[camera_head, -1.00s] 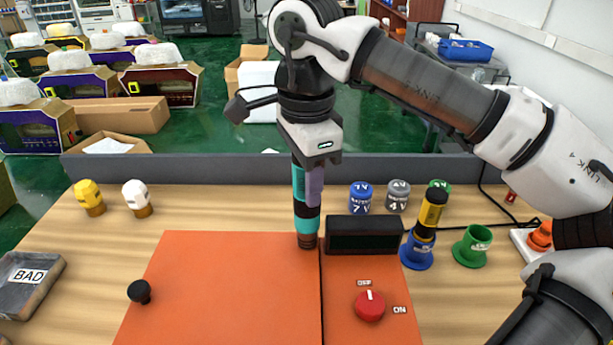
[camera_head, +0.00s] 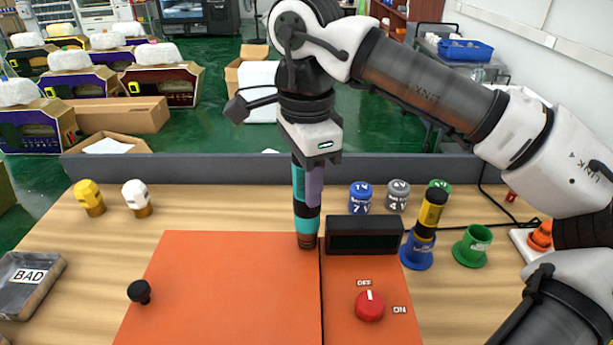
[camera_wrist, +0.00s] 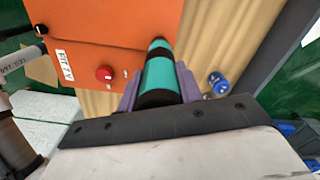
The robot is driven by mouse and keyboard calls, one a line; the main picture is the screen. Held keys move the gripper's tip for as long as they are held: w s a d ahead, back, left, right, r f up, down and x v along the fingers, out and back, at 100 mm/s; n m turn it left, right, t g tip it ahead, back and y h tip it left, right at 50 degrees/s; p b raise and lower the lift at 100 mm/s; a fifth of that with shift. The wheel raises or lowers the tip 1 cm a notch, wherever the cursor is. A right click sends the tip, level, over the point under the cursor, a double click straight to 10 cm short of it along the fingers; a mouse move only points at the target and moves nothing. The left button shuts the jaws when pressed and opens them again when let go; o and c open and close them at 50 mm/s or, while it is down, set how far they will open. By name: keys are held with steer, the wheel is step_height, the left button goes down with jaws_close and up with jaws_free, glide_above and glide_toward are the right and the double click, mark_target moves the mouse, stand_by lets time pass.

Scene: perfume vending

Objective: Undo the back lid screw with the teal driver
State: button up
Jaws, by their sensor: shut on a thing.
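The teal driver (camera_head: 305,222), with black bands, stands about upright in my gripper (camera_head: 308,185). My gripper's purple fingers are shut on its upper part; they also show around the driver (camera_wrist: 160,70) in the wrist view. The driver's lower end meets a dark brown round piece at the back right corner of the orange lid (camera_head: 225,285). The screw itself is hidden under the driver's tip, so I cannot tell its state. A black knob (camera_head: 139,291) is on the lid's left side.
A dark display box (camera_head: 364,235) stands close right of the driver. A red switch knob (camera_head: 370,306) is in front of it. A yellow-black driver (camera_head: 430,214) stands in a blue holder (camera_head: 417,252); an empty green holder (camera_head: 472,247) is beside it. A BAD tray (camera_head: 28,280) lies left.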

stand_by(0.6)
steer(key=shift+r+p, duration=2.7)
steer(key=shift+r, duration=0.8)
